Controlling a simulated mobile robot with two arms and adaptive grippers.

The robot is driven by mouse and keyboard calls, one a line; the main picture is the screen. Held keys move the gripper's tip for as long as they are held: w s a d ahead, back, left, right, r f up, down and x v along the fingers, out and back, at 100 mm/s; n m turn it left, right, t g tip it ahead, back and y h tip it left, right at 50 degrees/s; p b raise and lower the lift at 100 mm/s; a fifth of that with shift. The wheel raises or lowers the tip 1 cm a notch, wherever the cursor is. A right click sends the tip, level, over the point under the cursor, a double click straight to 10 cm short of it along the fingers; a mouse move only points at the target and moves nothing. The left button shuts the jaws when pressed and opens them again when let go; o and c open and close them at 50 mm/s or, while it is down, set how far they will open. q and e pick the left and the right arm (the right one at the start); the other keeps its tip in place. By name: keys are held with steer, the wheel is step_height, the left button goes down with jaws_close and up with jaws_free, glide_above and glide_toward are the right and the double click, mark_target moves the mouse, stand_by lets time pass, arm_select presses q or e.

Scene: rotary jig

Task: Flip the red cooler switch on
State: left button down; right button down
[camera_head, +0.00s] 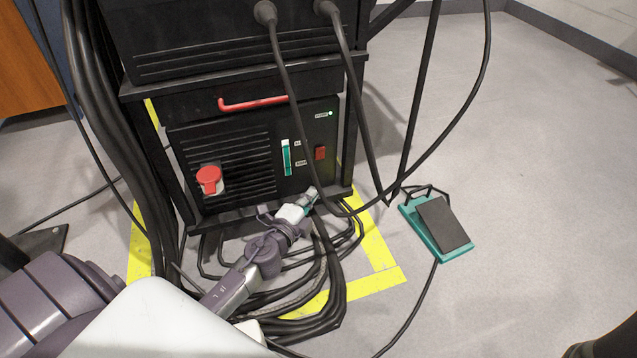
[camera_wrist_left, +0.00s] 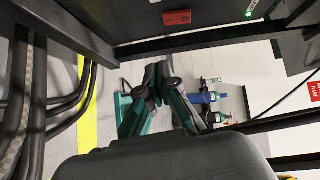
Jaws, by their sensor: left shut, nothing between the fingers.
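The red cooler switch (camera_head: 320,152) is a small red rocker on the right side of the black cooler front panel (camera_head: 290,115). It also shows near the top of the left wrist view (camera_wrist_left: 177,17). I cannot tell which way the rocker is set. My left gripper (camera_head: 311,194) is shut and empty. Its tips are below the switch, near the cabinet's lower edge, and apart from the switch. In the left wrist view the dark and teal fingers (camera_wrist_left: 158,72) come together below the switch. My right gripper is not in view.
A green light (camera_head: 331,113) glows above the switch. A red knob (camera_head: 209,179) and a red handle (camera_head: 253,103) stick out of the cabinet. Hanging hoses (camera_head: 290,100) pass close by the switch. Coiled cables (camera_head: 318,320) lie below; a teal pedal (camera_head: 437,228) stands right.

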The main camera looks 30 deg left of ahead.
arm_select(q)
steer(key=shift+s+d+f, duration=0.1)
steer(key=shift+s, duration=1.5)
